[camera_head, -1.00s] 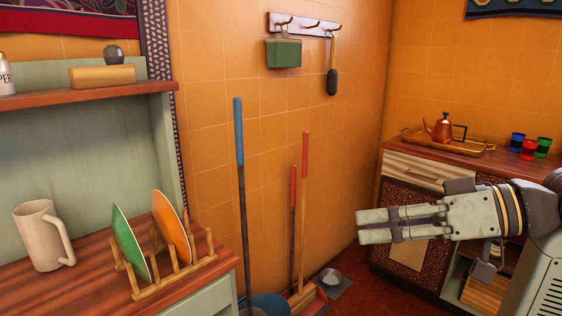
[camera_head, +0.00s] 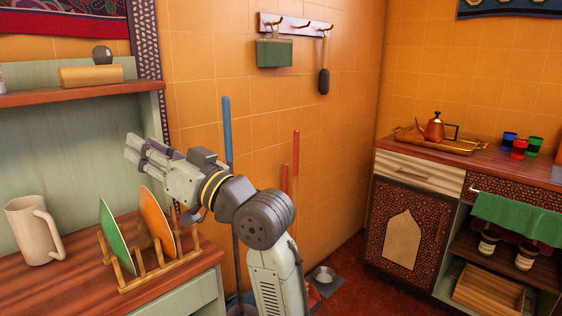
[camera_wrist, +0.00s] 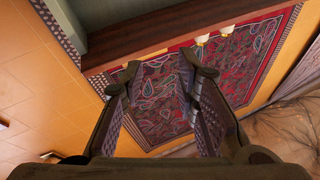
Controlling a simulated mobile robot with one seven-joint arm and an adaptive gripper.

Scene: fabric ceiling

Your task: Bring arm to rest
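My gripper (camera_head: 136,150) is raised above the wooden counter at the left, just above the dish rack (camera_head: 160,270) that holds a green plate (camera_head: 113,238) and an orange plate (camera_head: 155,222). The arm rises from the lower middle and bends left, hiding parts of the brooms behind it. In the wrist view my gripper (camera_wrist: 160,68) has its two fingers apart with nothing between them. Beyond the fingers are a patterned red wall hanging (camera_wrist: 165,105) and the underside of a wooden shelf (camera_wrist: 170,25).
A beige mug (camera_head: 32,232) stands on the counter (camera_head: 75,290) left of the rack. A shelf (camera_head: 70,94) runs above it. A blue-handled broom (camera_head: 227,130) leans behind my arm. A cabinet (camera_head: 400,235) with a kettle (camera_head: 433,128) and cups stands right. The floor between is partly free.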

